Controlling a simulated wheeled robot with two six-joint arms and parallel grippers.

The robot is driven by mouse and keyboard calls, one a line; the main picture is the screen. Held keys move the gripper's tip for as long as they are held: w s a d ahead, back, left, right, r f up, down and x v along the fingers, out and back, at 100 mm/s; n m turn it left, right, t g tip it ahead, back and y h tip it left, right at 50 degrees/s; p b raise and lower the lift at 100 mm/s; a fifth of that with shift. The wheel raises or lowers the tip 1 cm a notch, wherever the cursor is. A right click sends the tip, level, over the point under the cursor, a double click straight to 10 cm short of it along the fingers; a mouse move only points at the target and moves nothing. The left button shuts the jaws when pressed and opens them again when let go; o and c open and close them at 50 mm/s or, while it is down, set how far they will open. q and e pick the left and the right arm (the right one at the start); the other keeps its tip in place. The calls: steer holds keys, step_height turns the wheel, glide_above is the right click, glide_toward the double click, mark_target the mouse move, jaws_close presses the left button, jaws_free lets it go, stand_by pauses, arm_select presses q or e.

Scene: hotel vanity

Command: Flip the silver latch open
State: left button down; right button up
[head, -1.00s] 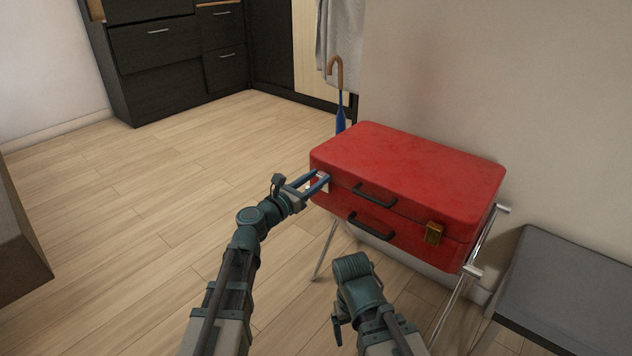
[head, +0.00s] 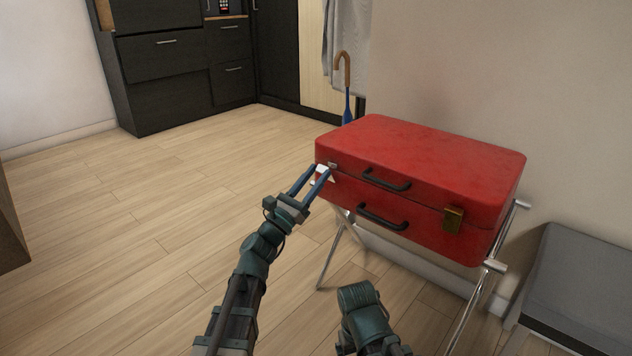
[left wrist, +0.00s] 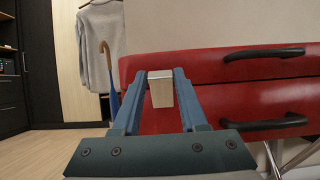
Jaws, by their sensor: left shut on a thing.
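A red suitcase (head: 420,170) with two black handles lies shut on a metal stand. The silver latch (left wrist: 161,90) is on its front at the left; it also shows as a pale plate in the head view (head: 325,174). A brass latch (head: 453,219) is at the right of the front. My left gripper (head: 318,171) is shut on the silver latch, with one blue finger on each side of it in the left wrist view (left wrist: 160,76). The latch hangs down over the seam. Part of my right arm shows at the bottom, but its gripper does not.
A blue umbrella (head: 347,103) with a wooden crook stands behind the suitcase's left end. A grey-topped bench (head: 590,285) is at the right, close to the stand (head: 480,300). Dark cabinets (head: 180,70) line the back. The floor at left is clear.

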arm_select(q)
steer(key=shift+c, duration=2.2)
jaws_free()
steer(key=shift+s, duration=0.1)
